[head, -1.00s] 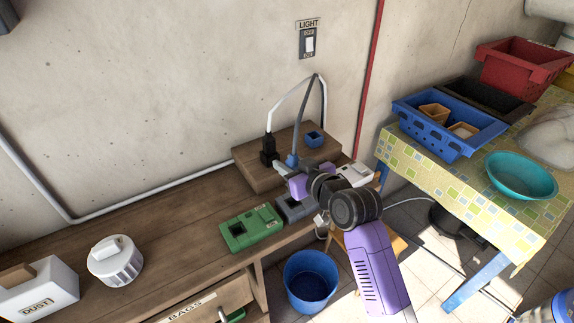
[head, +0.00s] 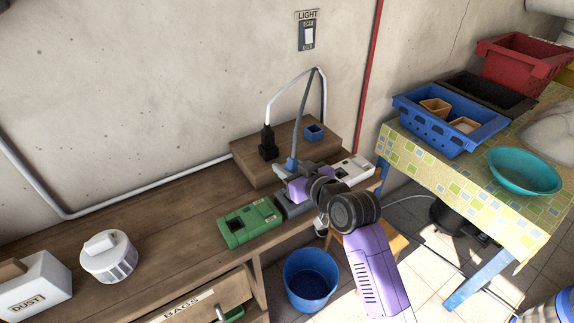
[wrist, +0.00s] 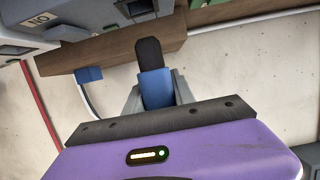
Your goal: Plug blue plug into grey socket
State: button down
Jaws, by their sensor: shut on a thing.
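The blue plug (wrist: 155,88) is held between my gripper's grey fingers in the wrist view, with a dark end beyond it. In the head view the plug (head: 291,164) hangs at the end of a blue-grey cable. My gripper (head: 297,174) is shut on it, at the front of the wooden block. The grey socket (head: 287,207) lies on the bench just below my gripper, between a green socket and a white one. My purple hand partly covers it. I cannot tell whether the plug touches the socket.
The green socket (head: 249,222) is left of the grey one, the white socket (head: 355,168) right. A black plug (head: 268,145) and a small blue box (head: 314,132) are on the wooden block (head: 248,168). A blue bucket (head: 310,280) stands below the bench edge.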

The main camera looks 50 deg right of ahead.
jog(key=shift+f+b, duration=0.55)
jog(key=shift+f, duration=0.5)
jog(key=shift+f+b, duration=1.25)
jog(key=shift+f, duration=0.8)
dwell(1.2)
jog(key=c, duration=1)
grip_release()
jog(key=shift+o, duration=0.2)
jog(key=shift+b+v, duration=0.45)
jog(key=shift+v, duration=3.45)
jog(key=shift+a, duration=0.1)
